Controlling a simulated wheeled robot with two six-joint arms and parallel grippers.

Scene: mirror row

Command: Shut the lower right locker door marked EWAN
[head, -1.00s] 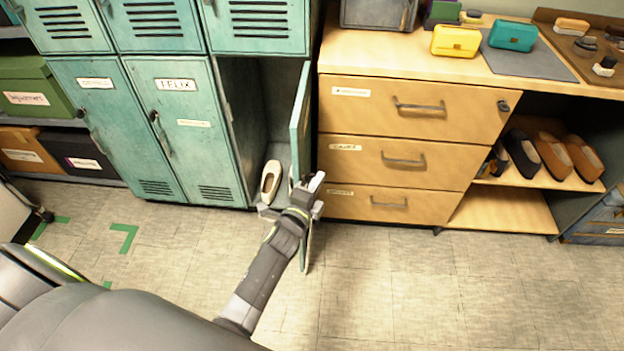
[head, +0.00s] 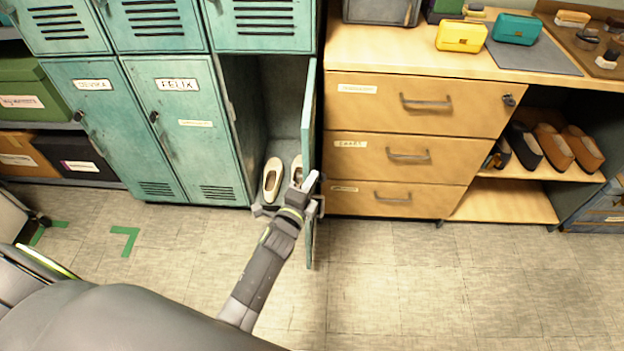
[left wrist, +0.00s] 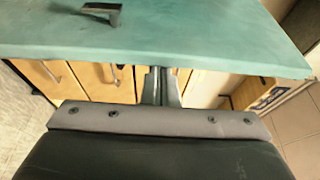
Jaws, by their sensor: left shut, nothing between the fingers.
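The lower right locker door (head: 309,112) stands open and shows nearly edge-on in the head view, so its EWAN mark cannot be read. In the left wrist view the teal door (left wrist: 200,35) spans the top, with its dark handle (left wrist: 102,12). My left gripper (head: 309,182) is shut and empty, close to the door's lower part; whether it touches cannot be told. Its fingers also show in the left wrist view (left wrist: 160,86), just below the door edge. Two pale shoes (head: 272,181) sit inside the open locker. My right gripper is not in view.
A shut locker door marked FELIX (head: 180,125) stands left of the open locker. A wooden drawer unit (head: 385,200) stands close on the right of the open door. The tiled floor (head: 420,290) in front is clear.

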